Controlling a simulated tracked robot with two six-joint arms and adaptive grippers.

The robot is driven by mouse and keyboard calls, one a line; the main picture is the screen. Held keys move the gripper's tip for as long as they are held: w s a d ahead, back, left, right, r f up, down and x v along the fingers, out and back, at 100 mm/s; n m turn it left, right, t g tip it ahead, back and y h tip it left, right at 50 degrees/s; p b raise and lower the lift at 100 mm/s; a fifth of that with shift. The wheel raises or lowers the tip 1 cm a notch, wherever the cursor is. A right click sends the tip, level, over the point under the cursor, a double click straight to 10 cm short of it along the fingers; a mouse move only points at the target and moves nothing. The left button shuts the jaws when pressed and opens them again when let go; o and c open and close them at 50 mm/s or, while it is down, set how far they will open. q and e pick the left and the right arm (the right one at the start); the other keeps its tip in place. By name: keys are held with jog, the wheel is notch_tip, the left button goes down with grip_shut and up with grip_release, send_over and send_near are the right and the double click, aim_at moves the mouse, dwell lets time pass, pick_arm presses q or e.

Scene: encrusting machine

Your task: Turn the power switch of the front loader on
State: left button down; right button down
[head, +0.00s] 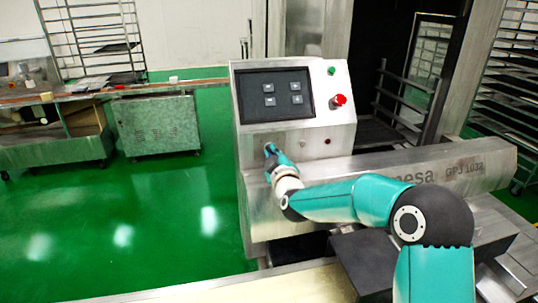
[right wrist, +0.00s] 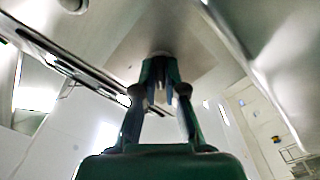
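The front loader (head: 300,165) is a metal machine with a sloped control face. Its power switch is a small knob at the lower left of that face, mostly hidden behind my right gripper (head: 270,150). In the right wrist view the fingers of my right gripper (right wrist: 160,75) lean inward, with their tips close together around a small grey knob, the power switch (right wrist: 160,53). They look shut on it; which way the switch points cannot be made out. My left gripper is not in view.
Above the switch are a black touch screen (head: 274,94), a red stop button (head: 339,100) and a green button (head: 332,71). A metal cabinet (head: 155,126) stands at the left and racks (head: 505,75) at the right. Green floor lies open at the left.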

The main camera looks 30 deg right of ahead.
jog(key=shift+a+f, duration=0.1)
jog(key=shift+a, duration=0.25)
jog(key=shift+d, duration=0.2)
jog(key=shift+f+m+b, duration=0.1)
jog(key=shift+m+b, duration=0.4)
jog(key=shift+b, duration=0.4)
jog(key=m+b, duration=0.4)
jog(key=shift+f, duration=0.1)
jog(key=m+b, duration=0.3)
jog(key=shift+m, duration=0.3)
jog(key=m+b, duration=0.3)
jog(key=m, duration=0.2)
jog(key=shift+m+b, duration=1.1)
jog(key=shift+m, duration=1)
